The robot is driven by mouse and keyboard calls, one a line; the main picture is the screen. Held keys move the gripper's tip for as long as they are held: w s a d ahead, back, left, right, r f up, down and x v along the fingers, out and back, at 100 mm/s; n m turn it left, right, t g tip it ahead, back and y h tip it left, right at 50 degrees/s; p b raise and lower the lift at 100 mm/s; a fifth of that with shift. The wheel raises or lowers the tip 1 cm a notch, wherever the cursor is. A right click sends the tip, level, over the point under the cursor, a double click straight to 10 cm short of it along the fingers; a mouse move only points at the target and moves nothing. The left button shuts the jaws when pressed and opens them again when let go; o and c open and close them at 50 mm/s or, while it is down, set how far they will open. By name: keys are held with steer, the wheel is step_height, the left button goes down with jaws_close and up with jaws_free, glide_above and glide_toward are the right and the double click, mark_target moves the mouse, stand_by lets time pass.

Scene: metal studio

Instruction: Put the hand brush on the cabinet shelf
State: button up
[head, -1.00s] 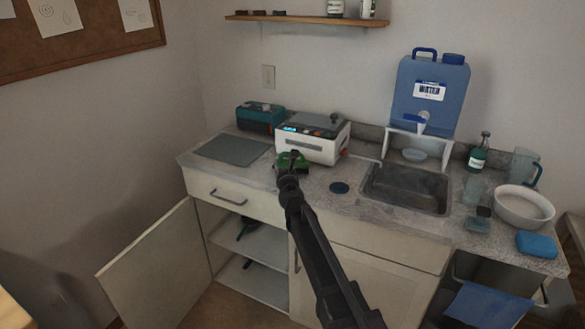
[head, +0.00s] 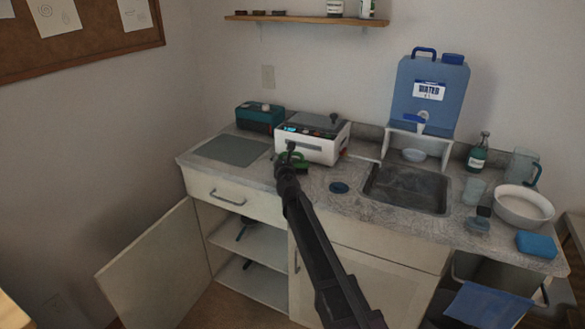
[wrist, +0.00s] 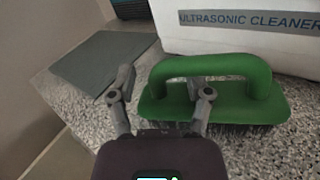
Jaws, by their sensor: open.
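The hand brush (wrist: 262,103) is green with an arched handle and lies bristles down on the counter, in front of the white ultrasonic cleaner. In the head view the hand brush (head: 301,161) is partly hidden behind my gripper (head: 289,152). In the wrist view my gripper (wrist: 165,92) is open. Its left finger is beside the brush's left end and its right finger overlaps the brush below the handle; I cannot tell whether they touch it. The cabinet shelf (head: 268,248) shows through the open doorway below the counter, with a dark item on it.
The cabinet door (head: 155,268) stands open to the left. The ultrasonic cleaner (head: 310,146) is behind the brush, with a grey mat (head: 231,150) to the left.

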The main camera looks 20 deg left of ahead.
stand_by(0.3)
jaws_close()
steer(key=shift+r, duration=0.1)
stand_by(0.4)
step_height(320, 180, up, 3)
steer(key=p, duration=0.3)
steer(key=shift+r, duration=0.1)
steer(key=shift+s+d+r+p, duration=0.15)
steer(key=shift+r+p, duration=0.2)
steer(key=shift+p, duration=0.2)
steer(key=d+v, duration=0.1)
steer(key=v, duration=1.4)
steer(key=shift+d+r+p, duration=0.2)
steer(key=shift+r+p, duration=0.25)
